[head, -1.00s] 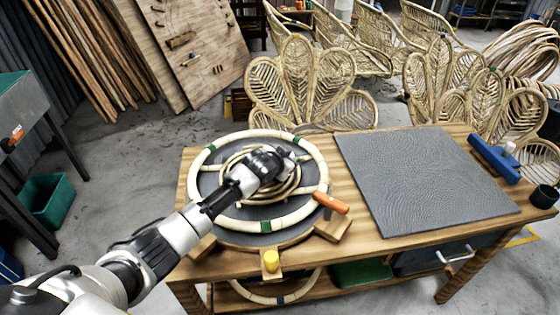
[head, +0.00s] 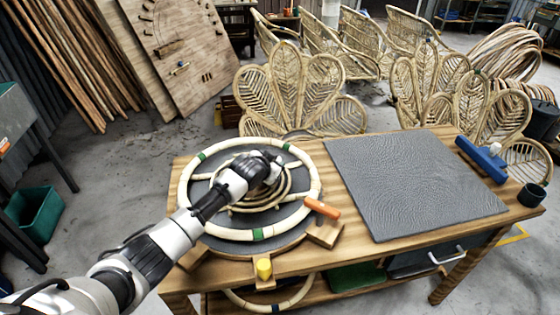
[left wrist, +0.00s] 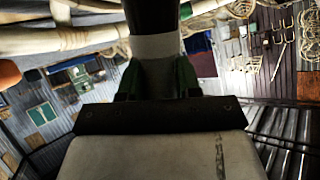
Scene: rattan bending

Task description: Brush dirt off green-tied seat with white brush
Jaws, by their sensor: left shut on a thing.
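The green-tied seat, a pale rattan ring with green ties (head: 311,205), lies on a dark round board on the wooden table in the head view. Smaller rattan coils (head: 286,190) sit inside it. My left gripper (head: 268,172) is over these coils, near the seat's middle. It is shut on a whitish thing, probably the white brush (left wrist: 160,48), which shows a pale band and a black part in the left wrist view. Its working end is hidden, so I cannot tell whether it touches the seat. I cannot make out dirt on the seat. My right gripper is out of view.
An orange-handled clamp (head: 322,208) and a yellow-topped one (head: 264,268) stand at the board's front edge. A grey textured mat (head: 415,185) covers the table's right. Rattan chairs stand behind.

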